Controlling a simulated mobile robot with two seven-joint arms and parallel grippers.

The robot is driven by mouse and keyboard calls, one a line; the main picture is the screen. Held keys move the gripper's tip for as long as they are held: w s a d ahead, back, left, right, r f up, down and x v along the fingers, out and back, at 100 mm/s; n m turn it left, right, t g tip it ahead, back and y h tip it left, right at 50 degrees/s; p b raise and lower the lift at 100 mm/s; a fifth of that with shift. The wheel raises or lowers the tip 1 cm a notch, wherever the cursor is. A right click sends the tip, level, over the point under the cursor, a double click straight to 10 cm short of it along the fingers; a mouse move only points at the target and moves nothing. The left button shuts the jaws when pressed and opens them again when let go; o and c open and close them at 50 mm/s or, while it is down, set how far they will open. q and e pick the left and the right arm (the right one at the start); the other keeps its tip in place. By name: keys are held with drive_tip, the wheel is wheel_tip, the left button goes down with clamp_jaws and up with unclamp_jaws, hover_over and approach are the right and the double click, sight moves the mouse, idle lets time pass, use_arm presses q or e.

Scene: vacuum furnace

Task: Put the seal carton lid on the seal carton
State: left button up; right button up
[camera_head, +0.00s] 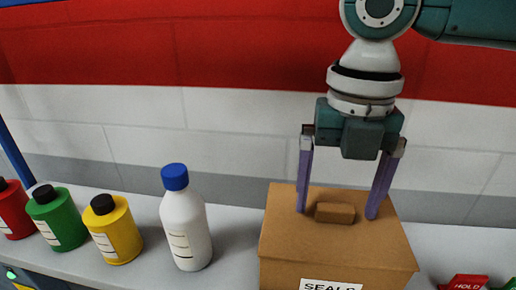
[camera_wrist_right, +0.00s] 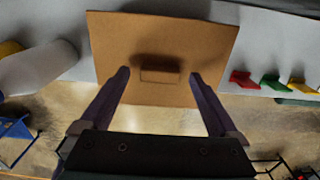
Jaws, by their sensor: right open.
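The seal carton (camera_head: 281,273) is a brown box with a white "SEALS" label on its front, on the grey bench. The seal carton lid (camera_head: 345,243), brown with a small block handle, lies flat on top of the carton. The lid also fills the upper middle of the right wrist view (camera_wrist_right: 115,45). My right gripper (camera_head: 336,214) points down over the lid. Its purple fingers are open, one on each side of the handle with gaps between. The carton's lower part is cut off by the frame. My left gripper is not in view.
A white bottle with a blue cap (camera_head: 186,225) stands left of the carton. Yellow (camera_head: 117,235), green (camera_head: 61,225) and red (camera_head: 12,210) bottles stand farther left. A red "HOLD" piece (camera_head: 466,282) lies at the right. The wall is behind.

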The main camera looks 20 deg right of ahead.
drive_tip(key=shift+w+r, duration=0.1)
drive_tip(key=shift+r, duration=0.2)
wheel_tip(320, 180, up, 9)
drive_tip(key=b, duration=0.4)
drive_tip(key=shift+r, duration=0.15)
